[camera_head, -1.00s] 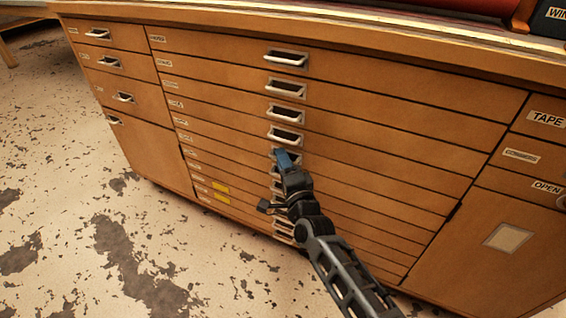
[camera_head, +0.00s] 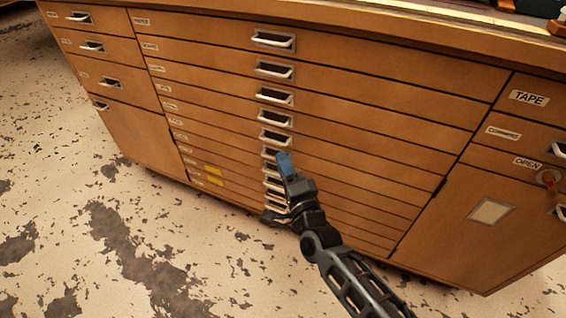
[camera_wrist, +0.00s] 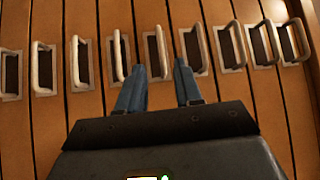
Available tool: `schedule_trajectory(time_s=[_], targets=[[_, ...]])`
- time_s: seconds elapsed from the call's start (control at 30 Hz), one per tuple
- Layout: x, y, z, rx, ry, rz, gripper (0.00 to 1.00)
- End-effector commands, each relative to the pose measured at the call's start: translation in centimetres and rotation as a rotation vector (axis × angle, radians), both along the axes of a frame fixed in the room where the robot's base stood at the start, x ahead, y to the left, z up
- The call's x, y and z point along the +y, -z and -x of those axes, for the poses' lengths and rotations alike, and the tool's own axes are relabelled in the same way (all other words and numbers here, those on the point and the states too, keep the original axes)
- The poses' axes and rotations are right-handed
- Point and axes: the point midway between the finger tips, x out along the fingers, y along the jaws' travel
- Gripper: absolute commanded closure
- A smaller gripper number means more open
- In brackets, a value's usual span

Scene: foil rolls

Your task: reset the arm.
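My gripper (camera_head: 283,158) is in front of the middle column of drawer handles on a wooden flat-file cabinet (camera_head: 350,100). In the wrist view my gripper (camera_wrist: 160,72) shows two blue fingers standing apart with a gap between them. A drawer handle (camera_wrist: 156,50) shows beyond the gap, between the fingertips in the picture. Nothing is held. Whether a fingertip touches the cabinet front I cannot tell. My arm reaches in from the lower right of the head view and covers part of the lower drawers.
Small drawers with handles (camera_head: 92,47) are at the left. The speckled floor (camera_head: 60,200) at the left is clear. All drawers look shut.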

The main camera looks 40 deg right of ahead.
Motion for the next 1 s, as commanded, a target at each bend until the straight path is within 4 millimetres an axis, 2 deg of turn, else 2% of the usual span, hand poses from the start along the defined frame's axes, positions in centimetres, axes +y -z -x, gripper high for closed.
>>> schedule_trajectory(time_s=[0.33, 0.47, 0.57, 0.73, 0.87, 1.0], targets=[[0.0, 0.0, 0.0, 0.000, 0.000, 0.001, 0.65], [0.2, 0.4, 1.5, 0.021, -0.004, 0.039, 0.65], [0.8, 1.1, 4.6, 0.063, -0.016, 0.121, 0.65], [2.4, 1.7, 12.2, 0.160, -0.049, 0.333, 0.65], [3.6, 1.1, 17.9, 0.230, -0.081, 0.503, 0.65], [4.9, -0.2, 23.6, 0.301, -0.120, 0.682, 0.65]])
